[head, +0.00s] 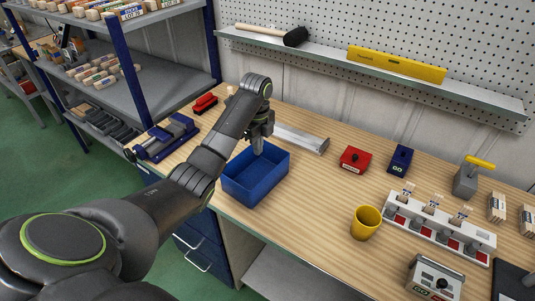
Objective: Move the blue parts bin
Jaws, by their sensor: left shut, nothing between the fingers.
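The blue parts bin (256,184) is an open, empty-looking box on the wooden workbench, left of the middle, near the bench's front edge. My left gripper (258,152) points down at the bin's back side, its fingertips at about the height of the far rim. The fingers look shut with nothing between them. I cannot tell whether they touch the bin wall. My left arm hides part of the bin's left side. My right gripper is not in view.
A blue vise (166,138) and a red object (205,103) stand to the left. A metal bar (301,138) lies behind the bin. A red box (355,160), a blue box (400,160), a yellow cup (365,222) and a white rack (440,228) stand to the right. Bare bench lies between bin and cup.

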